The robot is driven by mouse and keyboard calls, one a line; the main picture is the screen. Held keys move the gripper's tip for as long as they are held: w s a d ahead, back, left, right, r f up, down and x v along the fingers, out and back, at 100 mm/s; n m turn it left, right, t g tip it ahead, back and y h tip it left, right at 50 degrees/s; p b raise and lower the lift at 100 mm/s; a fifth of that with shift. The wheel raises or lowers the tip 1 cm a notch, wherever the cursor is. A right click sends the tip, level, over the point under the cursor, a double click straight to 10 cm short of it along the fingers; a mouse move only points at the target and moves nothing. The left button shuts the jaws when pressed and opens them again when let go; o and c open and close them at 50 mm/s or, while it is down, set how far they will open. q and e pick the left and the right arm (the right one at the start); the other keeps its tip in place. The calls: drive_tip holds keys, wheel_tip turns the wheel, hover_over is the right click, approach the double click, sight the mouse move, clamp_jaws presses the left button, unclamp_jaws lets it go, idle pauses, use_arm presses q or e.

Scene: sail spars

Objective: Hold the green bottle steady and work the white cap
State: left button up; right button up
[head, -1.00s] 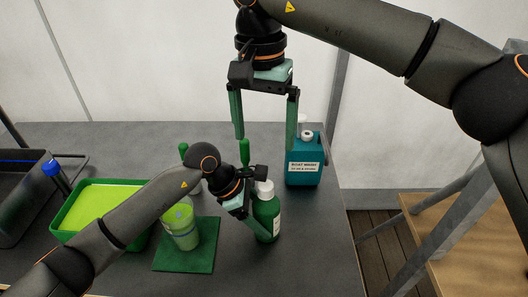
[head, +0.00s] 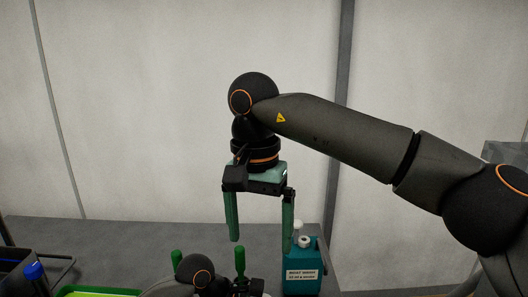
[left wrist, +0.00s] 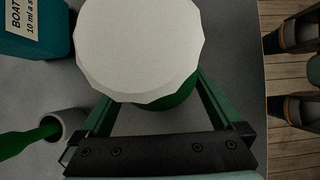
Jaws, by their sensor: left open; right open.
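The white cap (left wrist: 138,45) is large and close in the left wrist view. A strip of the green bottle (left wrist: 178,97) shows beneath it; the cap hides the rest. My left gripper (left wrist: 155,100) is open, one finger on each side of the bottle below the cap. The cap hides the fingertips, so I cannot tell if they touch. In the head view only the back of this gripper shows at the bottom edge, and the green bottle is out of frame. My right gripper (head: 261,244) is open and empty, pointing down above the table, left of a teal jug.
The labelled teal jug (head: 302,277) stands close to the right gripper's right finger. A green-handled tool (left wrist: 30,141) leans in a grey cup (left wrist: 72,123). A green tray (head: 85,293) and a blue-capped thing (head: 34,271) are at lower left. The table's edge is right of the bottle.

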use_arm(q)
drive_tip(key=v, duration=1.2)
drive_tip(key=shift+d, duration=0.1)
